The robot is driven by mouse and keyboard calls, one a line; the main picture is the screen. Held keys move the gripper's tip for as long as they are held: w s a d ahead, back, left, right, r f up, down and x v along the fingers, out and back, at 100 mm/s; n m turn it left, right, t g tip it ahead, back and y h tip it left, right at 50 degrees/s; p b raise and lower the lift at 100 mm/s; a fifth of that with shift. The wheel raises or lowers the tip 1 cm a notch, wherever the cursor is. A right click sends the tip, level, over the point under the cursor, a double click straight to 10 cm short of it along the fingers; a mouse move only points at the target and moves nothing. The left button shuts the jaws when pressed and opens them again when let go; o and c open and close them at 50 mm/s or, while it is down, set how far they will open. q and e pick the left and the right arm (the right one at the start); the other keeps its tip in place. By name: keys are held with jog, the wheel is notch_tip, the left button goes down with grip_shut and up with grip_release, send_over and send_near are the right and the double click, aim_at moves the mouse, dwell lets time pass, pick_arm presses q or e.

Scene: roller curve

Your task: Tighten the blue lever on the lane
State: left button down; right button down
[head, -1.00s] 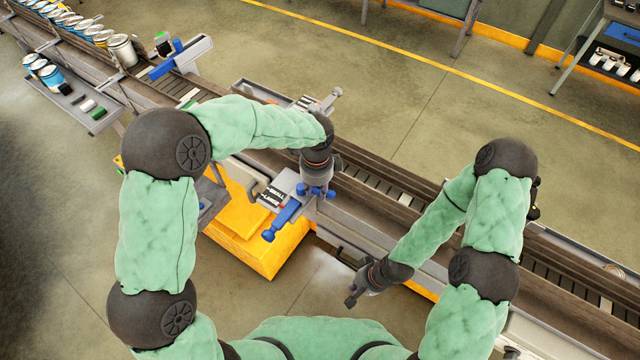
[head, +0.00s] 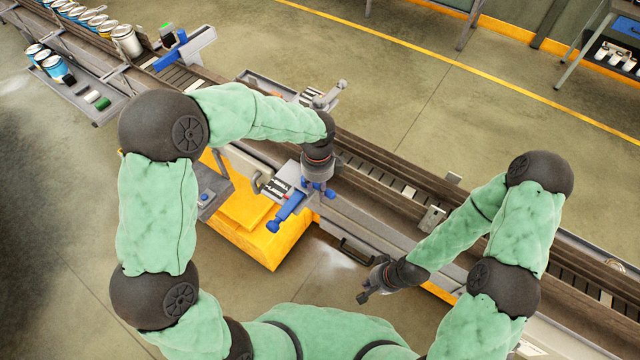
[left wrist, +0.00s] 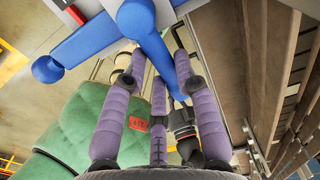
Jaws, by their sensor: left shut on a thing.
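The blue lever (head: 289,209) sits on a grey bracket at the near side of the roller lane, its round knob pointing down-left in the head view. My left gripper (head: 318,190) comes down from above at the lever's upper end. The exact contact is partly hidden. My right gripper (head: 373,286) hangs low in front of the lane, away from the lever, its fingers too small to judge.
A label plate (head: 276,188) lies beside the lever. A yellow base (head: 262,240) stands below. Another blue lever (head: 170,57) is on a farther lane part, near several paint cans (head: 126,40). The roller lane (head: 400,190) runs to the lower right. Open floor lies behind it.

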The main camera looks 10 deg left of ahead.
aim_at(318, 188)
pick_arm(q)
jog(key=c, duration=1.2)
grip_release()
notch_tip(318, 188, up, 12)
jog(key=shift+s, duration=0.1)
